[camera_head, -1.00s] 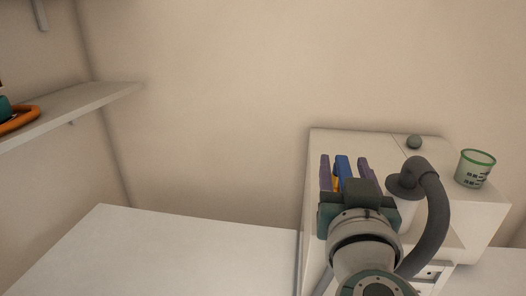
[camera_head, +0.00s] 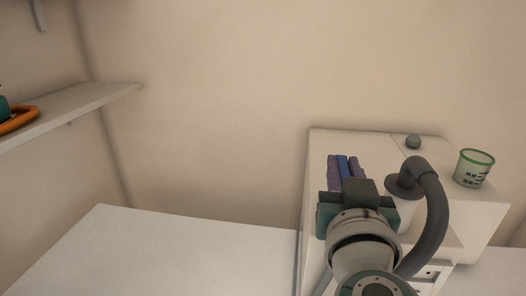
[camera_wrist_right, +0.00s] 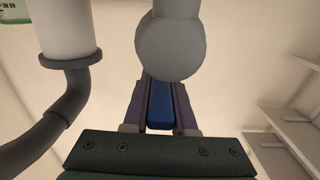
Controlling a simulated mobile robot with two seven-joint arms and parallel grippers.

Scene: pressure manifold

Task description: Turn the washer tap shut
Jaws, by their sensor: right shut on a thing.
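The blue lever handle (camera_head: 347,171), which I take to be the washer tap's, is between the purple fingers of my right gripper (camera_head: 343,158). The gripper is shut on it. In the right wrist view the blue handle (camera_wrist_right: 161,105) shows as a strip between the two fingers. A pale round part (camera_wrist_right: 170,48) covers the far end of the handle and the fingertips there. The tap's body and lower part are hidden behind my gripper in the head view. My left gripper is not in view.
A dark grey bent hose (camera_head: 435,215) curves close to the right of my wrist. A wall shelf (camera_head: 75,107) is at left. The white surface (camera_head: 170,255) at lower left is clear.

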